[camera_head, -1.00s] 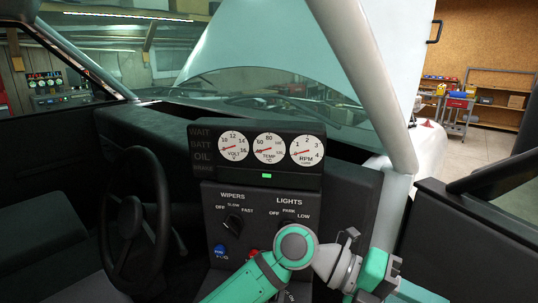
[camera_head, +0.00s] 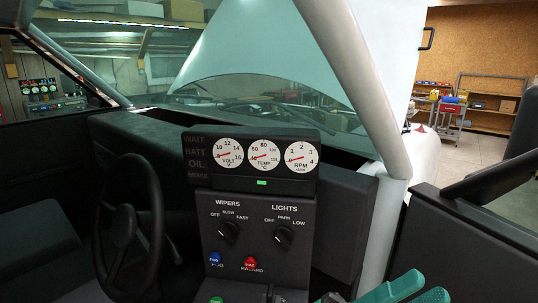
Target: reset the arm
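My gripper (camera_head: 428,284) shows at the bottom right edge of the head view, in front of the lower door side. Its two teal fingers stand apart with a gap between them, pointing right, and I see nothing held. The rest of my arm is mostly below the picture. The dashboard control panel (camera_head: 214,262) stands in the middle, clear of my gripper.
The steering wheel (camera_head: 155,228) is on the left. A gauge cluster (camera_head: 235,177) tops the panel, above knobs and coloured buttons. A pale pillar (camera_head: 362,80) and black door (camera_head: 470,250) bound the right. A tool cart (camera_head: 450,118) stands outside.

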